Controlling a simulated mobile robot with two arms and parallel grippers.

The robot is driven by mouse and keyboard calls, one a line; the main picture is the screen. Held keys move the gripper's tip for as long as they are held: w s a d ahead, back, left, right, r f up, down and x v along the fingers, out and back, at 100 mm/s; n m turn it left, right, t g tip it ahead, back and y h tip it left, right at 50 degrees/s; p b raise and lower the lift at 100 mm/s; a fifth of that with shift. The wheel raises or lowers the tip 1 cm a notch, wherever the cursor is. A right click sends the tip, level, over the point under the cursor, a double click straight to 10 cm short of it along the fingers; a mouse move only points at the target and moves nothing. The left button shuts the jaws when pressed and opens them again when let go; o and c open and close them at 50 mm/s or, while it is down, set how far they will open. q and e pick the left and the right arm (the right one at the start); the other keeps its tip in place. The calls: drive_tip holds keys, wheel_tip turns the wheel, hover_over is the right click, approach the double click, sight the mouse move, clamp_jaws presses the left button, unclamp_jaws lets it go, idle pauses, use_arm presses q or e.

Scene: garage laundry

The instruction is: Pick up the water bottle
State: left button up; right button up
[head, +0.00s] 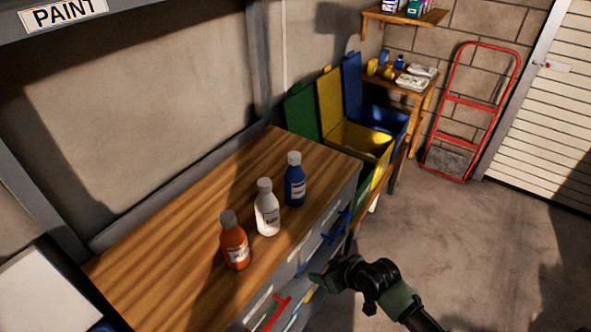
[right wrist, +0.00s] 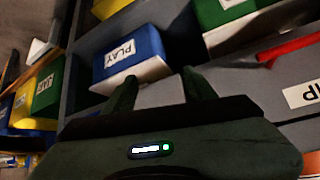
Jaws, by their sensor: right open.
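Three capped bottles stand upright in a row on the wooden top of a cabinet (head: 150,235) in the head view. They are an orange bottle (head: 235,247), a white bottle (head: 267,213) with dark print and a blue bottle (head: 295,185). Their labels are too small to read, so I cannot tell which is the water bottle. My right gripper (head: 322,279) is open and empty, in front of the cabinet's drawer side and apart from the bottles. Its two fingers show in the right wrist view (right wrist: 160,88), against the drawer fronts. My left gripper is not in view.
Open green, yellow (head: 360,140) and blue bins stand beyond the cabinet. A small wooden table (head: 425,98) holds several items. A red hand truck (head: 447,150) leans on the wall. Coloured handles, one red (head: 277,312), stick out from the drawers. The floor (head: 450,240) at right is clear.

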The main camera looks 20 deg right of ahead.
drive_tip(key=shift+n+t+y, duration=0.4)
drive_tip(key=shift+n+y, duration=0.4)
drive_tip(key=a+r, duration=0.1)
drive_tip(key=r, duration=0.3)
drive_tip(key=a+r+p, duration=0.1)
drive_tip(key=r, duration=0.4)
drive_tip(key=w+a+r+p, duration=0.1)
drive_tip(key=a+r, duration=0.1)
drive_tip(key=r, duration=0.3)
drive_tip(key=shift+r, duration=0.1)
drive_tip(key=t+y, duration=0.2)
drive_tip(key=t, duration=0.1)
approach(299, 160)
drive_tip(key=shift+n, duration=0.4)
drive_tip(key=p+x, duration=0.1)
drive_tip(key=x, duration=0.3)
drive_tip(key=shift+a, duration=0.25)
drive_tip(key=shift+w+a, duration=0.2)
drive_tip(key=shift+w, duration=0.15)
drive_tip(key=x, duration=0.2)
drive_tip(key=p+x, duration=0.1)
drive_tip(key=x, duration=0.1)
drive_tip(key=p+x, duration=0.1)
drive_tip(key=x, duration=0.1)
drive_tip(key=shift+w+d+f, duration=0.15)
drive_tip(key=shift+d+f, duration=0.05)
drive_tip(key=shift+f, duration=0.05)
drive_tip(key=shift+w+a+f, duration=0.15)
drive_tip(key=shift+w+f, duration=0.15)
clamp_jaws()
